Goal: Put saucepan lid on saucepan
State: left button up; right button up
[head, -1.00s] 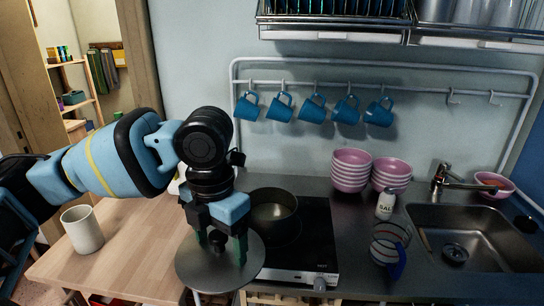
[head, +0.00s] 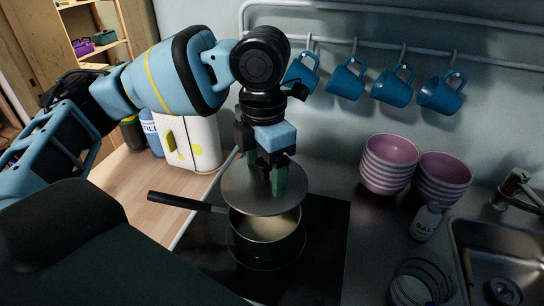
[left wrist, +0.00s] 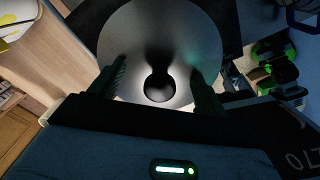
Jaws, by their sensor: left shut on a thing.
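The saucepan lid (head: 270,205) is a round grey metal disc, also large in the left wrist view (left wrist: 130,45). My left gripper (head: 266,185) is shut on the lid's dark knob (left wrist: 159,87), which shows between the fingers in the left wrist view. The lid hangs above the back part of the saucepan (head: 267,245), tilted in the picture. The dark saucepan stands on the black cooktop with its handle pointing left, and its inside shows in front of the lid. Whether lid and rim touch cannot be told. My right gripper is not in view.
Pink bowls (head: 390,165) in two stacks, a salt shaker (head: 426,222) and a wire-like round item (head: 415,286) stand right of the cooktop (head: 320,245). The sink (head: 500,260) is farther right. Blue mugs (head: 392,87) hang from a rail behind. A white container (head: 190,140) stands at the left.

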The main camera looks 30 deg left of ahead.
pick_arm(q)
jog(key=shift+s+f, duration=0.1)
jog(key=shift+s, duration=0.1)
jog(key=shift+f, duration=1.95)
notch_tip(320, 180, down, 2)
jog(key=shift+w+f, duration=0.1)
jog(key=shift+f, duration=0.05)
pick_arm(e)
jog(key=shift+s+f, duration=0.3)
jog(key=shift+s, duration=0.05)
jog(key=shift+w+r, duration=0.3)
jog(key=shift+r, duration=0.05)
pick_arm(q)
jog(key=shift+f, duration=0.7)
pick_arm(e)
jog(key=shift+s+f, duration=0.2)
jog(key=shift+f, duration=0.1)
pick_arm(q)
jog(key=o, duration=1.1)
jog(key=shift+c, duration=0.2)
jog(key=shift+r, duration=0.1)
